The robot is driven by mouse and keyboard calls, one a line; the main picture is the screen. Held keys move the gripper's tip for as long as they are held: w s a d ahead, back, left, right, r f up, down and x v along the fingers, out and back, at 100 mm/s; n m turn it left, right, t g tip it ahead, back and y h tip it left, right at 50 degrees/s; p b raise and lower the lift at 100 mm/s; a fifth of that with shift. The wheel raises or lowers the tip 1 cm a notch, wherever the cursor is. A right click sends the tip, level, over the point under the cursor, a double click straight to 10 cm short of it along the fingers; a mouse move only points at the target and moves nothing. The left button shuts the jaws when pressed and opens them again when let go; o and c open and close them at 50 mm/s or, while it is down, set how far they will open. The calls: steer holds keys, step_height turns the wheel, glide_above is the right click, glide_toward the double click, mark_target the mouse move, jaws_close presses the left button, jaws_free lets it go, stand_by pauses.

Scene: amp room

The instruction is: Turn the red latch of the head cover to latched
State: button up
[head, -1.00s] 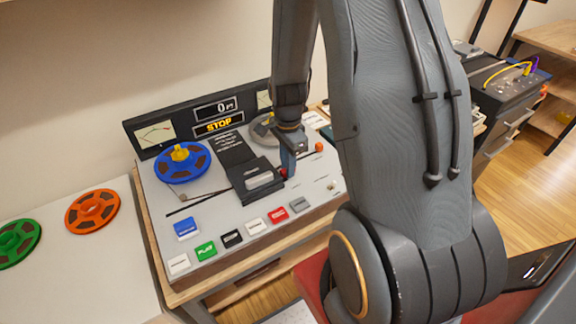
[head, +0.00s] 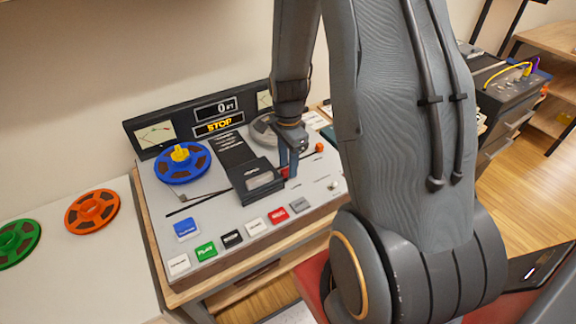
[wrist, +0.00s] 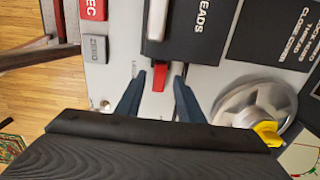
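The red latch (wrist: 159,77) shows in the wrist view at the edge of the black head cover (wrist: 195,45). It points toward my gripper and lies between the fingers. My gripper (wrist: 158,92) is open, with one blue finger on each side of the latch and a visible gap to each. In the head view my gripper (head: 289,165) hangs over the tape deck (head: 320,186), just right of the head cover (head: 250,176). There only a small bit of red shows beside the fingers. The head cover lies over the middle of the deck.
A blue reel (head: 182,165) sits on the deck's left, and a grey reel (wrist: 255,105) sits near my right finger in the wrist view. Several buttons line the deck's front. An orange reel (head: 92,211) and a green reel (head: 17,243) lie on the white table.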

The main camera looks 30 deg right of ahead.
mark_target(287, 170)
steer(key=shift+r+b, duration=0.65)
steer(key=shift+r, duration=2.8)
steer(key=shift+s+a+r+n, duration=0.1)
steer(key=shift+a+r+n, duration=0.05)
steer(key=shift+a+n, duration=0.15)
steer(key=s+a+r+n, duration=0.2)
steer(key=s+a+n, duration=0.2)
steer(key=n, duration=0.4)
steer(key=s+a+r+n+t, duration=0.1)
steer(key=s+a+r+n, duration=0.2)
steer(key=n, duration=0.6)
steer(key=s+a, duration=0.2)
steer(key=a, duration=0.1)
steer(key=shift+a+r, duration=0.25)
steer(key=shift+a, duration=0.15)
